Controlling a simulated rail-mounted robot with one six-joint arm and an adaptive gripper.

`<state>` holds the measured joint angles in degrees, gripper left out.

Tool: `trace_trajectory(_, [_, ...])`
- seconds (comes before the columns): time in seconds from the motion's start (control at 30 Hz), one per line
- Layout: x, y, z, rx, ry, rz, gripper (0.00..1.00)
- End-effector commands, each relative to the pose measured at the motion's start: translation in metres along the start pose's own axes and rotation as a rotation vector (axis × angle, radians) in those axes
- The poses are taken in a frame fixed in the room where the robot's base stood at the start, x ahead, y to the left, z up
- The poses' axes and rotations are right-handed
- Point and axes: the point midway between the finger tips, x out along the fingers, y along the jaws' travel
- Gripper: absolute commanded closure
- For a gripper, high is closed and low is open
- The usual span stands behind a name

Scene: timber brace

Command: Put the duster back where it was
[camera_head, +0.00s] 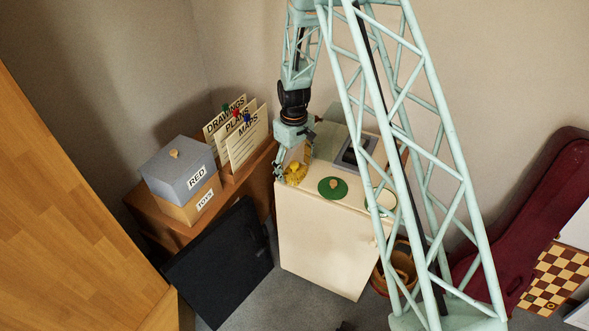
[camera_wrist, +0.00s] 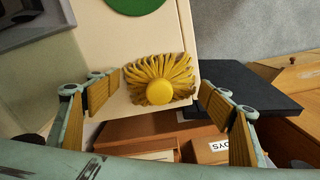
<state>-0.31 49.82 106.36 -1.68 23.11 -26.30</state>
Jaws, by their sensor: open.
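The duster (camera_head: 296,173) is a yellow, fringed thing at the left edge of the white cabinet's top (camera_head: 318,208). In the wrist view the duster (camera_wrist: 174,69) shows its splayed yellow strands and a round yellow knob toward me. My gripper (camera_head: 290,166) is right at the duster in the head view. In the wrist view my gripper (camera_wrist: 157,92) is open, with one padded finger on each side of the duster and gaps between. Whether the duster rests fully on the top cannot be told.
A green lid (camera_head: 333,187) with a knob and a grey unit (camera_head: 356,152) are on the cabinet top. A dark panel (camera_head: 222,268), a grey RED box (camera_head: 178,168) on a TOYS box (camera_head: 190,205), and labelled folders (camera_head: 246,140) are to the left. A basket (camera_head: 402,264) stands right.

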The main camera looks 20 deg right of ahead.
Motion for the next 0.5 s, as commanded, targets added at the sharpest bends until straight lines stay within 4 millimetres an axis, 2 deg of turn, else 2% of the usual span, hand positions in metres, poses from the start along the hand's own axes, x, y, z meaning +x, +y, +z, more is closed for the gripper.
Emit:
trace_trajectory(0.27, [-0.02,0.0,0.0,0.0,0.001,0.0,0.27])
trace_trajectory(0.5, [-0.049,0.0,-0.001,0.0,0.001,0.001,0.27])
